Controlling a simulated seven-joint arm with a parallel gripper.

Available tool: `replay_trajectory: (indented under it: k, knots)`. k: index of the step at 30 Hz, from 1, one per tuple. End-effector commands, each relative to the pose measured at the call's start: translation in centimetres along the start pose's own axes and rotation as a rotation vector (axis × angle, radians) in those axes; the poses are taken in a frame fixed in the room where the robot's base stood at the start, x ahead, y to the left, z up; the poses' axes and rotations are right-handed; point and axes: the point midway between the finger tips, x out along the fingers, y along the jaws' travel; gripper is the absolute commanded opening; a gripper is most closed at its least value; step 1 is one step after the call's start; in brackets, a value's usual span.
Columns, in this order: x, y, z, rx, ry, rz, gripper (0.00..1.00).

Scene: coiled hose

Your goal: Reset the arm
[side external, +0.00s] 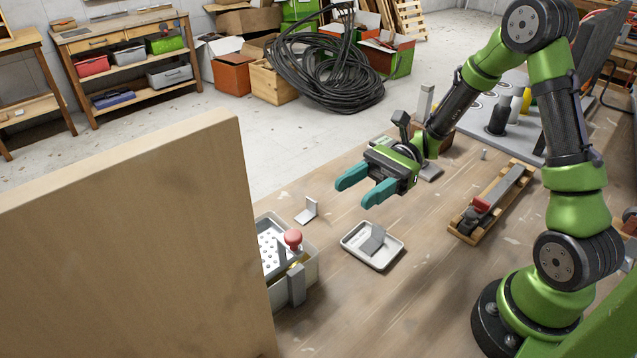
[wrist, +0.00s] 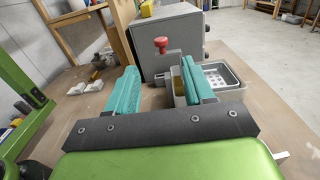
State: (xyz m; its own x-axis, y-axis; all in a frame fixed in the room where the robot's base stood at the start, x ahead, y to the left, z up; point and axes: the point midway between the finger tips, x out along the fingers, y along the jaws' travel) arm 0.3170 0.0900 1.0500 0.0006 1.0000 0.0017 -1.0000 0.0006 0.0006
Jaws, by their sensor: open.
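My gripper (side external: 365,186) is in the middle of the side view, raised above the wooden workbench (side external: 400,290). Its two teal fingers are apart, with nothing between them. In the wrist view my gripper (wrist: 160,80) also shows open and empty. The coiled black hose (side external: 325,75) lies on the floor beyond the bench, against the boxes. The fingers are well clear of the bench surface and touch nothing that I can see.
A white tray (side external: 372,258) holding a grey bracket sits below my gripper. A bin with a red knob (side external: 292,238) stands left of it, partly behind a wooden panel (side external: 130,240). A wooden fixture (side external: 492,203) lies to the right. Bare bench separates them.

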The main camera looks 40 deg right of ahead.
Motion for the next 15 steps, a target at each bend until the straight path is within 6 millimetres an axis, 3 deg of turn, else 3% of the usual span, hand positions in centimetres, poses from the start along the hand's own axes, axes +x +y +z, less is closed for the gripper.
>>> replay_trajectory:
  k: [6,15]
  knots:
    - [-1.8,0.0,0.0,-0.001,0.0,0.0,0.52]
    - [-1.9,0.0,0.0,-0.001,0.0,0.0,0.52]
